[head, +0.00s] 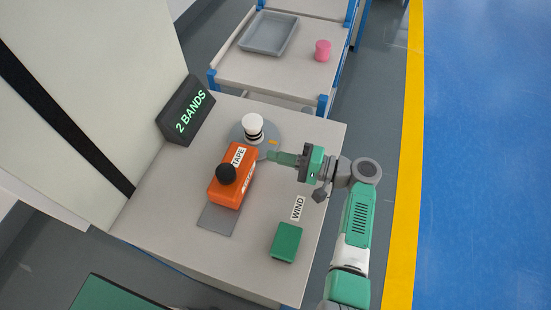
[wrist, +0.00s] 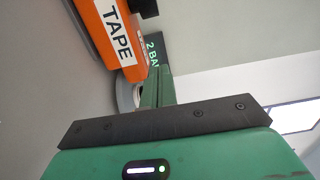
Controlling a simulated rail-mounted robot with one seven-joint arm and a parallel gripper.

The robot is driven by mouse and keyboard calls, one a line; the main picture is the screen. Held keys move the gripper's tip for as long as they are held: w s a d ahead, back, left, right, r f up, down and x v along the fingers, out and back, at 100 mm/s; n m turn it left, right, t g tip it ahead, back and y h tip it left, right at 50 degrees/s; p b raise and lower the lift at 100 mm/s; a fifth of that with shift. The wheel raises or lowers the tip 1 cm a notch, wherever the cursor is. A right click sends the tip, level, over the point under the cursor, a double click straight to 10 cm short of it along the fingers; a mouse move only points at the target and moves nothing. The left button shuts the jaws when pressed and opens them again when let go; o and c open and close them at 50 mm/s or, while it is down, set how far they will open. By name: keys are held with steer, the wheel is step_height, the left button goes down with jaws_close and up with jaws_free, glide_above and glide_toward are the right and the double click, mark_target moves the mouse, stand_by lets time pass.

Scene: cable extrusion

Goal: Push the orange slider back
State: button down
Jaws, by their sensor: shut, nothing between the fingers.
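The orange slider (head: 232,180), labelled TAPE and topped with a black knob (head: 226,174), sits on a grey track plate (head: 218,219) on the table. Its far end is close to a round grey base that carries a white spool with dark bands (head: 252,128). My gripper (head: 272,156) is shut and empty, just right of the slider's far end and in front of the spool. In the wrist view the slider (wrist: 108,38) shows at the upper left, beside my closed fingers (wrist: 157,85). I cannot tell whether the fingers touch it.
A dark display (head: 186,109) reading "2 BANDS" stands at the table's left back. A green block (head: 286,242) is at the front right near a WIND label (head: 298,208). Behind, a cart holds a grey tray (head: 268,33) and a pink cylinder (head: 323,50).

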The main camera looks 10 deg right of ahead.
mark_target(245, 170)
steer(key=x, duration=0.6)
steer(key=shift+b, duration=0.35)
steer(key=s+a+p, duration=0.1)
steer(key=s+a, duration=0.1)
steer(key=a, duration=0.1)
steer(key=shift+s, duration=0.35)
